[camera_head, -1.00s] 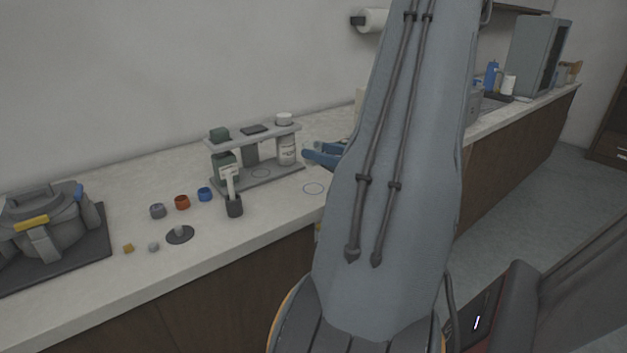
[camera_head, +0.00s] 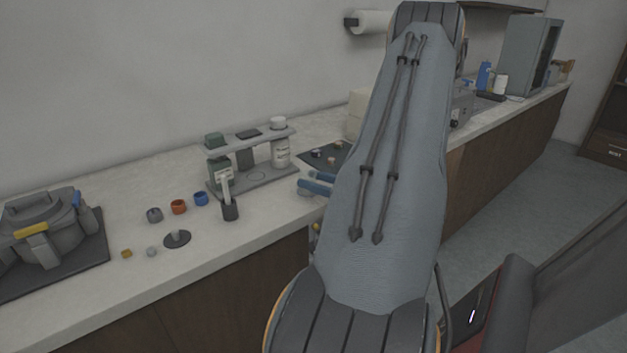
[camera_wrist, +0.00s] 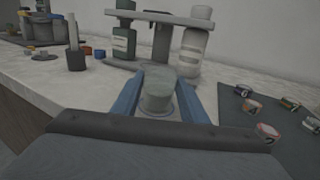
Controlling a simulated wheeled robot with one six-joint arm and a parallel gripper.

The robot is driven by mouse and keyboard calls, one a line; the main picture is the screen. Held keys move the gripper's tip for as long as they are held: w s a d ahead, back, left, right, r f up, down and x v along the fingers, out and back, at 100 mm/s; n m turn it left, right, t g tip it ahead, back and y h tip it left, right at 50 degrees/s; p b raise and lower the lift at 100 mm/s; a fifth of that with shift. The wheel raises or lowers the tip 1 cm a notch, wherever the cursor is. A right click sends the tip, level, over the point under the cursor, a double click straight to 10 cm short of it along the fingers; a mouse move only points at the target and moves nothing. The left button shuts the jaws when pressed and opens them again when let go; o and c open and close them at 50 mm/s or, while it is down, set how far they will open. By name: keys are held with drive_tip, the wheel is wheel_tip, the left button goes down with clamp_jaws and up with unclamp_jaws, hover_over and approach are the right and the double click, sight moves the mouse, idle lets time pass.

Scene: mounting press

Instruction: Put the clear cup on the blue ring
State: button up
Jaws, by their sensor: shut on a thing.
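The clear cup (camera_wrist: 157,92) is a pale, greenish see-through cup, upright between the two blue fingers of my gripper (camera_wrist: 159,90) in the wrist view. My gripper is shut on it. A thin ring outline (camera_wrist: 175,110), perhaps the blue ring, shows on the counter around the cup's lower end. I cannot tell whether the cup touches the counter. In the head view the blue fingers of my gripper (camera_head: 316,186) show beside my arm, which hides the cup and ring.
A grey rack (camera_head: 250,178) with bottles stands just behind. A dark mat (camera_wrist: 240,112) with several small cups lies to the right. A dark holder (camera_head: 230,209), a blue small cup (camera_head: 201,198) and an orange one (camera_head: 179,206) stand left. A press (camera_head: 40,225) is far left.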

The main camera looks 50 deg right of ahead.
drive_tip(key=shift+f, duration=0.1)
drive_tip(key=shift+f, duration=0.1)
drive_tip(key=o, duration=1)
drive_tip(key=shift+r, duration=0.3)
drive_tip(key=s+b, duration=0.1)
drive_tip(key=s, duration=0.3)
drive_tip(key=s+d, duration=0.1)
drive_tip(key=s, duration=0.3)
drive_tip(key=s+d+b, duration=0.1)
drive_tip(key=s, duration=0.3)
drive_tip(key=shift+f+b, duration=0.1)
drive_tip(key=shift+b, duration=0.2)
